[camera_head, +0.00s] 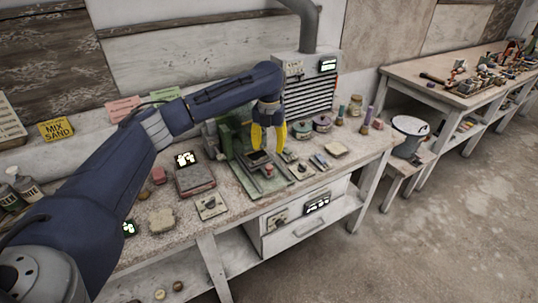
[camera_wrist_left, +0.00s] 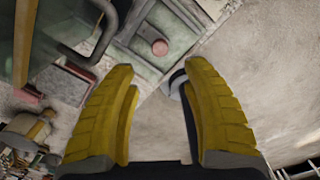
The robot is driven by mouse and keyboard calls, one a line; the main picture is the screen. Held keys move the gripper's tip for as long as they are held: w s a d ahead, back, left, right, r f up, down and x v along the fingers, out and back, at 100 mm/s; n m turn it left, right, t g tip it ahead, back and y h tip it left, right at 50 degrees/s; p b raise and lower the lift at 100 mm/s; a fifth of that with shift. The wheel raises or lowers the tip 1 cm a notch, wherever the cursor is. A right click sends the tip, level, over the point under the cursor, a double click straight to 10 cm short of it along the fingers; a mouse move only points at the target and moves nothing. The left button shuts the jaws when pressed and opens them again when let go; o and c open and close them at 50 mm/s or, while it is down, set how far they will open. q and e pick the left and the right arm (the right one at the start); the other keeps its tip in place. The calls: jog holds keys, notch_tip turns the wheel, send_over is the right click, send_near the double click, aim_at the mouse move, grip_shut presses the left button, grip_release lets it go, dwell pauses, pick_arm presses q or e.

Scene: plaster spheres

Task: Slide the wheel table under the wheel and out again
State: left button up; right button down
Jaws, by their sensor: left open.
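The green machine (camera_head: 232,145) stands on the workbench, and its flat wheel table (camera_head: 277,181) extends toward the bench's front edge. A reddish round knob (camera_head: 268,168) sits on the table's near part; it also shows in the left wrist view (camera_wrist_left: 160,47). My left gripper (camera_head: 267,148) is open and empty, with its yellow fingers pointing down above the table near the knob. In the left wrist view, the fingers (camera_wrist_left: 163,75) are spread apart, with the knob beyond their tips. I cannot make out the wheel; my arm and gripper cover part of the machine. My right gripper is not in view.
A louvred grey unit (camera_head: 310,90) stands behind the machine. Small plates and tools lie to its right, with jars (camera_head: 322,123) farther back. A grey-red block (camera_head: 195,178) lies to its left. A drawer cabinet (camera_head: 305,218) is below. A basin (camera_head: 411,127) stands beyond the bench.

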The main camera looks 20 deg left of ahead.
pick_arm(q)
jog(key=shift+r, duration=1.05)
jog(key=t, duration=0.4)
send_near(269, 166)
jog(key=shift+y, duration=0.4)
jog(key=x, duration=1)
jog(key=shift+d+f, duration=0.1)
jog(key=shift+d, duration=0.25)
grip_shut()
